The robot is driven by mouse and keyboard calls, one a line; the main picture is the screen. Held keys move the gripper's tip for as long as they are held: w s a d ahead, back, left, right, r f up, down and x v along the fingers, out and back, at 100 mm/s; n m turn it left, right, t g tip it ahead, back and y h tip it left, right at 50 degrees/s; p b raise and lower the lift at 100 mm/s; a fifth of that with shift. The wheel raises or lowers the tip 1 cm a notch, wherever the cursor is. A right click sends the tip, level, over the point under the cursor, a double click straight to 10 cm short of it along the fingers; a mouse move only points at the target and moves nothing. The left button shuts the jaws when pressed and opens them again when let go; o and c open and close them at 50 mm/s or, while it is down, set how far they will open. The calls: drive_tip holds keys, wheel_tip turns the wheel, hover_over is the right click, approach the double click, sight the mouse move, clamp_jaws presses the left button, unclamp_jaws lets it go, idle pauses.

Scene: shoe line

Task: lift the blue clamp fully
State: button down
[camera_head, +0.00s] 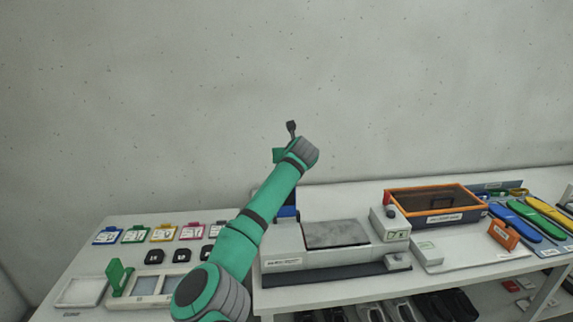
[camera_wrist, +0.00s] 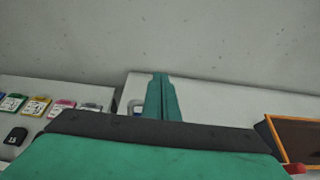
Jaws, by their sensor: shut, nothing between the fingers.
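A blue part (camera_head: 287,211), which looks like the blue clamp, stands upright at the back left of the grey press-like machine (camera_head: 282,262) in the head view. My arm hides much of it, so its exact pose cannot be told. My gripper (camera_head: 291,126) is high above the table, in front of the bare wall, well above the blue part and apart from it. It is shut and empty. In the wrist view my own green and dark parts fill the foreground, and the blue clamp cannot be made out clearly.
An orange-rimmed bin (camera_head: 437,217) stands right of the machine, with an orange block (camera_head: 503,235) nearby. Coloured insoles (camera_head: 538,222) lie at the far right. Coloured cards (camera_head: 163,233) and a green upright piece (camera_head: 117,275) are on the left table. The air around my gripper is free.

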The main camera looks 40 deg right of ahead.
wheel_tip(320, 180, up, 8)
drive_tip(key=s+a, duration=0.2)
drive_tip(key=shift+a, duration=0.15)
drive_tip(key=shift+w, duration=0.1)
